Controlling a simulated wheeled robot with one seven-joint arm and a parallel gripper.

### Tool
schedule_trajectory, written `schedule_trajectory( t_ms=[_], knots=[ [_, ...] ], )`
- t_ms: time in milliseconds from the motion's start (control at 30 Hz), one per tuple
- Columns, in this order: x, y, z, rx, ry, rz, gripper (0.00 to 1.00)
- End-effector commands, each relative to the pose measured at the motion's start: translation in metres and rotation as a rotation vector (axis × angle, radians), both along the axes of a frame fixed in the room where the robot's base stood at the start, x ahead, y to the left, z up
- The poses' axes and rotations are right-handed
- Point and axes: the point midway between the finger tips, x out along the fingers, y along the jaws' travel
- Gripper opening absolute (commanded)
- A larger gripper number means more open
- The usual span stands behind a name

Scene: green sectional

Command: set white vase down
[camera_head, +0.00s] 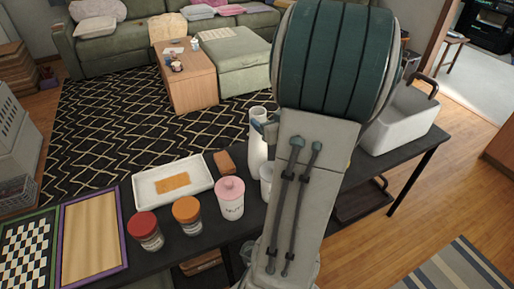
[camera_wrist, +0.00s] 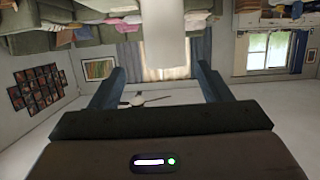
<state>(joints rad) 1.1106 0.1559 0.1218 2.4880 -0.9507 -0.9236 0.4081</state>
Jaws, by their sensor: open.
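The white vase (camera_head: 257,150) is upright at the dark table, and appears to stand on it, just left of my arm in the head view. Its lower right side is partly hidden behind a white cup-like container and my arm. In the wrist view, the vase (camera_wrist: 158,35) is a pale column at the top centre, ahead of the spread fingers. My gripper (camera_wrist: 160,72) is open, with a visible gap between each finger and the vase. In the head view my arm hides most of the gripper; only a bluish finger part shows beside the vase.
The dark table (camera_head: 350,188) also holds a pink-lidded canister (camera_head: 230,200), a red-lidded jar (camera_head: 146,231), an orange-lidded jar (camera_head: 187,216), a white tray (camera_head: 150,190), a brown block (camera_head: 224,162) and a white basin (camera_head: 400,120). A white container (camera_head: 266,180) is close to the vase.

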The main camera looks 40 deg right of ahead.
Motion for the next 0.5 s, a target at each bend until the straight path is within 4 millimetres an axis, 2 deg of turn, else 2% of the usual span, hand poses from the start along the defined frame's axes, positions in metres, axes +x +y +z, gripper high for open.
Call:
schedule_trajectory(
  t_ms=[100,367,500],
  knots=[
    [0.017,-0.004,-0.007,0.001,0.001,0.002,0.71],
    [0.033,-0.007,-0.011,0.0,0.0,0.0,0.71],
    [0.051,-0.006,-0.015,0.003,0.0,0.001,0.71]
  ],
)
